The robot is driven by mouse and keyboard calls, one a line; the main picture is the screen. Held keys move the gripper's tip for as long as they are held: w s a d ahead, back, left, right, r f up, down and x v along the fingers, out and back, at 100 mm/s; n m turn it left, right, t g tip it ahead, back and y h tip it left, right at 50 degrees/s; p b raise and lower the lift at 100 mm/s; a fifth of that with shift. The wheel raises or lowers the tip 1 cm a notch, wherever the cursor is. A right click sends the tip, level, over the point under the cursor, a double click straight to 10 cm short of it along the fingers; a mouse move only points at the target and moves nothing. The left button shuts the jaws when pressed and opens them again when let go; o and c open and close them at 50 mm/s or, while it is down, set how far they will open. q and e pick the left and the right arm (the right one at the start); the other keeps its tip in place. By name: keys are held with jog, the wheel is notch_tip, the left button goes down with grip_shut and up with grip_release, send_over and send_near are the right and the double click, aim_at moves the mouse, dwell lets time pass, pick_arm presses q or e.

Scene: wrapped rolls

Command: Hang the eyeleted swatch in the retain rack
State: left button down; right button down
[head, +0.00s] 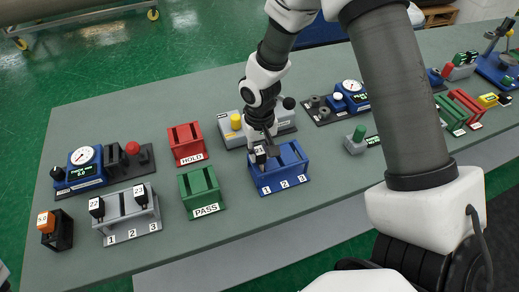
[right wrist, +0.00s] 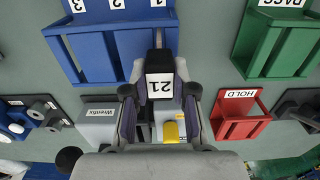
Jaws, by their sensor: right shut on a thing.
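My right gripper (head: 265,146) is shut on a black piece with a white number tag (head: 260,157), which I take as the swatch; no eyelet can be made out. In the right wrist view the tag (right wrist: 160,86) sits between the two fingers of the gripper (right wrist: 160,100). The blue rack (head: 283,180), numbered 1, 2, 3, is below the gripper, and the piece is at its slot 1 end. The wrist view also shows this rack (right wrist: 88,45). Whether the piece touches or is seated in the rack cannot be told. My left gripper is not in view.
A grey numbered rack (head: 129,227) holds black pieces tagged 22 and 23. A green PASS rack (head: 202,195) and red HOLD rack (head: 187,146) stand left of the blue rack. A grey machine with a yellow knob (head: 236,121) is behind. An orange-topped piece (head: 46,222) stands far left.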

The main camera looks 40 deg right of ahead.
jog(key=shift+f+b, duration=0.5)
jog(key=shift+f, duration=0.4)
jog(key=c, duration=0.9)
grip_release()
jog(key=shift+o, duration=0.2)
jog(key=shift+r, duration=0.1)
notch_tip(320, 180, up, 12)
